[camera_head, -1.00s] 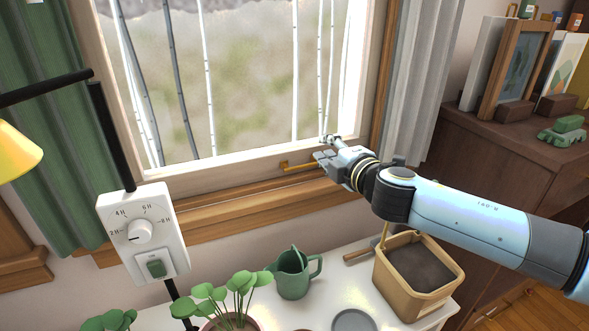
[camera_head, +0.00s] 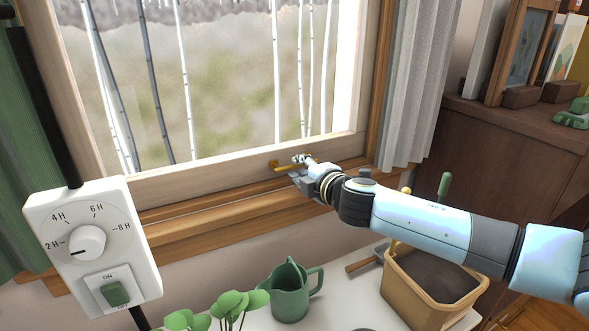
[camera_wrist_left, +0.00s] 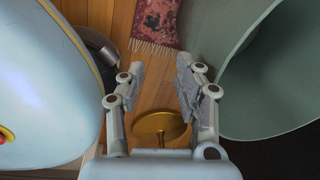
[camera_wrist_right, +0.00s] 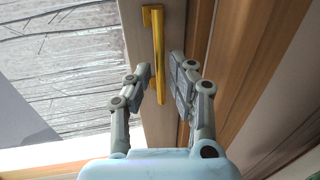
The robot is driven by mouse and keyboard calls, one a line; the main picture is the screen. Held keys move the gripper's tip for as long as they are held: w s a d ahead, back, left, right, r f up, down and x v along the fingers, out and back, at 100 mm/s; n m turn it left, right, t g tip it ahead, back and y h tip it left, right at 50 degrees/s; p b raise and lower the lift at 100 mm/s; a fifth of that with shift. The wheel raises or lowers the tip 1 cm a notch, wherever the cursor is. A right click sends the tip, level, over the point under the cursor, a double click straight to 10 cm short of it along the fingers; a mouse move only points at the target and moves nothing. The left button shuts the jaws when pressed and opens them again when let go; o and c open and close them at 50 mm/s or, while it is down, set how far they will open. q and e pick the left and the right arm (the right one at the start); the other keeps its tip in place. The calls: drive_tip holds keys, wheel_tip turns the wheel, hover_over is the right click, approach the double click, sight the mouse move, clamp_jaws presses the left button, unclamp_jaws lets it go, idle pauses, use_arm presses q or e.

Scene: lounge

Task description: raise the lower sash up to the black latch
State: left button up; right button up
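The lower sash (camera_head: 220,175) is a pale wood frame, its bottom rail close above the brown sill. A brass handle (camera_head: 282,167) is fixed to that rail; it also shows as a yellow bar in the right wrist view (camera_wrist_right: 158,50). My right gripper (camera_head: 300,166) is at the handle's right end. In the right wrist view its fingers (camera_wrist_right: 161,85) are apart, with the bar's free end between them. My left gripper (camera_wrist_left: 158,85) is open and empty above the floor. I cannot see the black latch.
A white timer box (camera_head: 92,245) on a black stand is at the left. Below the window, a white table (camera_head: 345,290) holds a green watering can (camera_head: 291,292), a plant (camera_head: 225,305) and a tan planter (camera_head: 432,290). A brown cabinet (camera_head: 480,165) stands at the right.

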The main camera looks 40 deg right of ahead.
drive_tip(key=shift+x, duration=1.35)
clamp_jaws()
